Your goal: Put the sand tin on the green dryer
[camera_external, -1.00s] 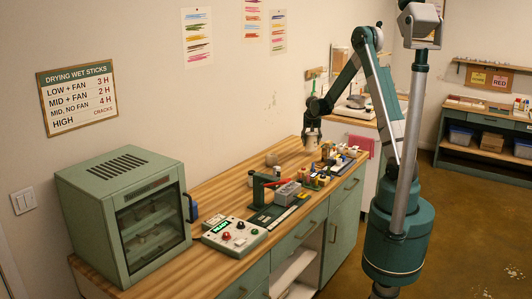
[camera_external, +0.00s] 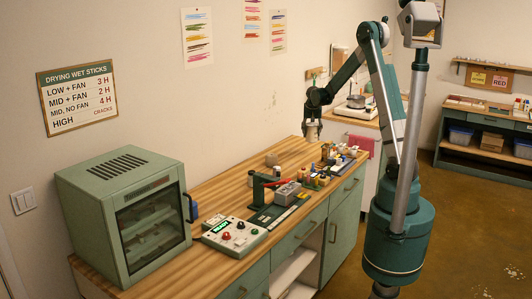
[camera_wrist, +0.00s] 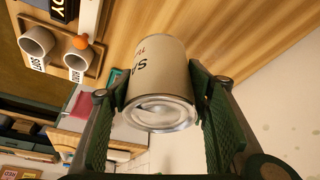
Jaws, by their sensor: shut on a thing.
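The sand tin (camera_wrist: 160,75) is a cream can with dark lettering, partly readable, and a shiny metal end. In the wrist view my gripper (camera_wrist: 165,100) is shut on it, one finger on each side. In the external view my gripper (camera_external: 313,118) holds the tin (camera_external: 312,133) above the far part of the wooden worktop. The green dryer (camera_external: 95,198) stands at the near left end of the worktop, well apart from the tin. It is a box with a slotted, bare top and a glass door.
Several small jars (camera_external: 330,165) crowd the right side. A wooden rack with two cups (camera_wrist: 55,50) shows in the wrist view.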

